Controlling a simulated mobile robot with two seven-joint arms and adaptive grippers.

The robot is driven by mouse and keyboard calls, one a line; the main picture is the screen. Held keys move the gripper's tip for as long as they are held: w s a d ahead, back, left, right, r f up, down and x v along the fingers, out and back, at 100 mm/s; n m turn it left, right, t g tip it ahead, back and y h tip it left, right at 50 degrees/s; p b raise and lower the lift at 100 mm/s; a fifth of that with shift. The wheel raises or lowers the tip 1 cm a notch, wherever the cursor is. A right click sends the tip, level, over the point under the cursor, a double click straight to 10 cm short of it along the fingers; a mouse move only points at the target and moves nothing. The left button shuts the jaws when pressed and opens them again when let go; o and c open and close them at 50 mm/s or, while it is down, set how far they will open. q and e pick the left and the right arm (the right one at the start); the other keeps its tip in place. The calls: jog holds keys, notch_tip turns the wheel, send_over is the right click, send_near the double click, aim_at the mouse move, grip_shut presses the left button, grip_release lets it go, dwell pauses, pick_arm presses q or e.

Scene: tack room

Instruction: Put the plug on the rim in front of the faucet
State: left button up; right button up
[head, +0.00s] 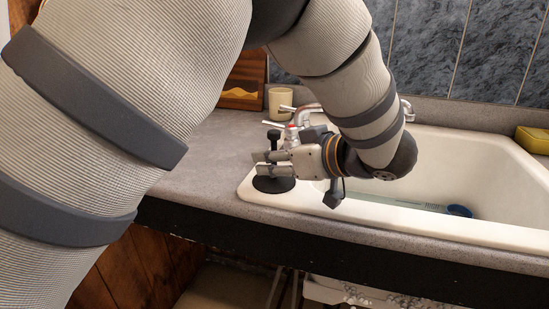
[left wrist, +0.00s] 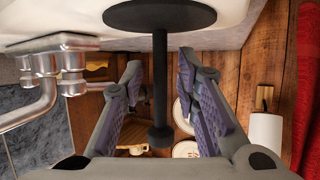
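The plug is a black disc (head: 273,184) with an upright stem and a small knob on top. It appears to rest flat on the white sink rim (head: 250,191) at the near left corner, in front of the metal faucet (head: 306,116). My left gripper (head: 268,163) points left at the stem. In the left wrist view the plug's stem (left wrist: 160,85) stands between the two open fingers, with a gap on each side. The faucet (left wrist: 45,85) shows at the left there. My right gripper is not in view.
A cream cup (head: 280,102) stands behind the faucet beside a wooden board (head: 245,80). A yellow sponge (head: 533,138) lies on the right of the sink. A blue item (head: 458,210) is in the basin. The grey counter (head: 205,170) left of the sink is clear.

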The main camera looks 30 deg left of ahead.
pick_arm(q)
jog(key=shift+r, duration=0.2)
jog(key=v, duration=1.2)
jog(key=shift+f, duration=0.1)
